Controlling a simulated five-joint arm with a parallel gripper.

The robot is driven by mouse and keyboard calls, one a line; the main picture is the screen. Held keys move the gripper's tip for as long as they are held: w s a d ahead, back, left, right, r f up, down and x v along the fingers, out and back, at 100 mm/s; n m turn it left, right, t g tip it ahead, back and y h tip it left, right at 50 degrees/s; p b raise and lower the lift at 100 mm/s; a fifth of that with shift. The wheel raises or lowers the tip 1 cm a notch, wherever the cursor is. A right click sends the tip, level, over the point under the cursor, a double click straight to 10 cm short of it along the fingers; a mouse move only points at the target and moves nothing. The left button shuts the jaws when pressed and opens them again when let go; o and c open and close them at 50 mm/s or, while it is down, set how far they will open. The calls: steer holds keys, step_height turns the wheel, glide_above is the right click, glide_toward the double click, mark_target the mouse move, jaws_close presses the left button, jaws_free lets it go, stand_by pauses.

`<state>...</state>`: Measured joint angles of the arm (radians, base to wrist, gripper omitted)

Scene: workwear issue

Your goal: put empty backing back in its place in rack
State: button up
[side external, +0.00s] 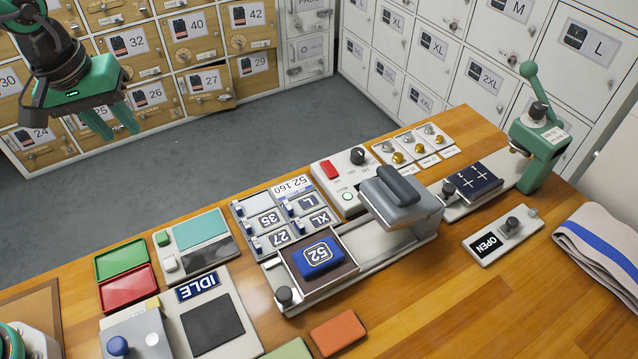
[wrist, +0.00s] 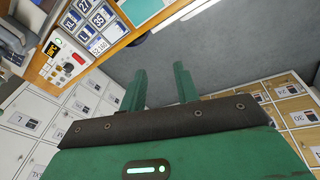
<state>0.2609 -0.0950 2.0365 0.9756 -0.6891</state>
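My gripper (side external: 118,130) is open and empty, high at the upper left in front of the lockers, well away from the workbench. Its two green fingers also show in the wrist view (wrist: 160,70), apart with nothing between them. The rack (side external: 240,213) is a grey tray of labelled compartments mid-bench; tiles marked L, 35, XL and 27 sit in it, and its upper left compartment looks bare. It shows small in the wrist view (wrist: 78,36). A blue tile marked 52 (side external: 318,253) lies on the press's dark pad. I cannot tell which piece is the empty backing.
The grey press head (side external: 400,203) stands right of the 52 tile. A green lever press (side external: 540,135) stands far right. Orange (side external: 338,333) and green (side external: 290,350) flat pieces lie at the front. Red (side external: 127,286) and green trays lie left. A folded towel (side external: 600,245) lies right.

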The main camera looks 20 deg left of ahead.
steer(key=s+a+r+m+t, duration=0.1)
steer(key=s+a+m+t, duration=0.2)
steer(key=s+a, duration=0.6)
steer(key=s+m, duration=0.2)
steer(key=s, duration=0.2)
steer(key=shift+a+y, duration=0.25)
steer(key=shift+y, duration=0.05)
